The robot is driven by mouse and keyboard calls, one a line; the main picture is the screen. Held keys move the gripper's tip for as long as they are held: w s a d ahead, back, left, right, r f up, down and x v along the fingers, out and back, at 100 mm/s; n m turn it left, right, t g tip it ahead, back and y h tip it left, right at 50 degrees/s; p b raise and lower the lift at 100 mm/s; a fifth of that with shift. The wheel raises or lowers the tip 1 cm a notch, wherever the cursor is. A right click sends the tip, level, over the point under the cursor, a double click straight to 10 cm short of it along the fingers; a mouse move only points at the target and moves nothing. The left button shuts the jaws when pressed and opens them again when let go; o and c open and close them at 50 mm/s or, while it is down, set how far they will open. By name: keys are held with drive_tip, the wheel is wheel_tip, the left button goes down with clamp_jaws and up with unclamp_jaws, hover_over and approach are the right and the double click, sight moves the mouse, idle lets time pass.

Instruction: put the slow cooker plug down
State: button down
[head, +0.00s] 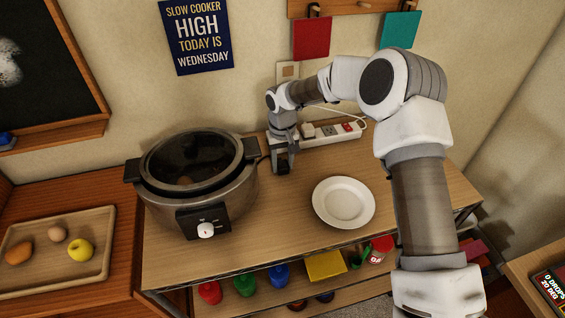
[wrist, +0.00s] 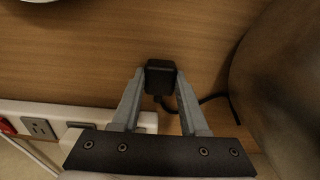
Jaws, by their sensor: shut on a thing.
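The slow cooker plug (wrist: 160,77) is a small black block with a dark cord running off to the right in the wrist view. My gripper (wrist: 160,88) is shut on it, with a fingertip at each side. In the head view my gripper (head: 283,170) points down at the wooden table, between the slow cooker and the white plate, and the plug is hard to make out there. Whether the plug touches the table I cannot tell. The slow cooker (head: 240,190), grey with a dark lid and a front dial, stands left of my gripper.
A white power strip (head: 340,138) lies along the wall behind my gripper. A white plate (head: 343,202) sits to the right. Bare tabletop (head: 270,225) lies in front. A tray (head: 103,262) with food is at far left. Several colored items stand on the shelf below.

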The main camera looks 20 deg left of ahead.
drive_tip(key=shift+f, duration=0.25)
drive_tip(key=shift+c, duration=2.1)
unclamp_jaws()
drive_tip(key=shift+r, duration=0.1)
